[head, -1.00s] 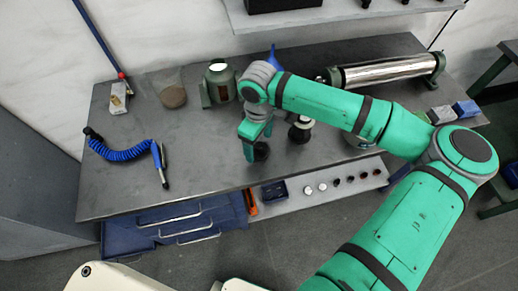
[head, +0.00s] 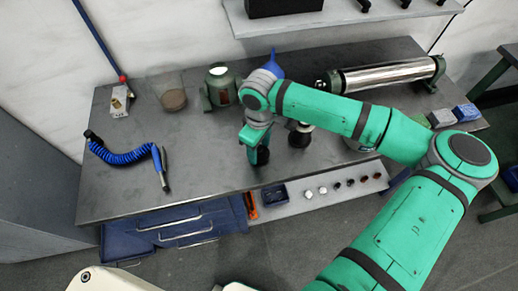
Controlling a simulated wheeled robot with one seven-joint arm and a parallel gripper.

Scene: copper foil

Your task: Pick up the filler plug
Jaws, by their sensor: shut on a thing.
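My gripper (head: 256,154) points down over the front middle of the grey workbench (head: 215,165). It is shut on a small dark round thing, which looks like the filler plug (head: 263,157). The fingers and wrist hide part of the plug. I cannot tell whether it touches the bench top.
A dark-based fitting (head: 299,138) stands close to the right of my gripper. Behind are a green canister (head: 220,86), a glass beaker (head: 171,92) and a shiny roller (head: 390,74). A blue coiled hose (head: 125,158) lies at left. The bench between hose and gripper is clear.

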